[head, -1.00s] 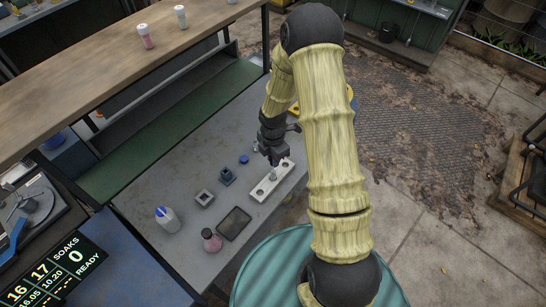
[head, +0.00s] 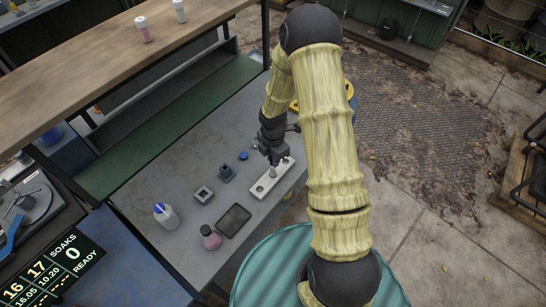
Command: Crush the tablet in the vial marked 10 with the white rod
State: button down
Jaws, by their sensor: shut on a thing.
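A pale rack (head: 259,190) with round holes lies on the grey bench. A small greyish vial (head: 272,172) stands upright in it; its mark and any tablet inside are too small to read. My gripper (head: 271,160) points down directly above the vial, at its mouth. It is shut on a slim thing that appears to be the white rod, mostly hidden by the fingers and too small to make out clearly. I cannot tell how deep the rod sits in the vial.
Left of the rack are a blue cap (head: 243,156), a dark blue holder (head: 226,173), a grey square holder (head: 203,194), a dark tray (head: 234,220), a pink bottle (head: 211,239) and a white bottle (head: 165,217). A raised wooden shelf (head: 90,75) runs behind.

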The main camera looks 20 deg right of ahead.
jog(key=shift+r, duration=0.1)
jog(key=shift+r+p, duration=1.1)
jog(key=shift+r, duration=0.15)
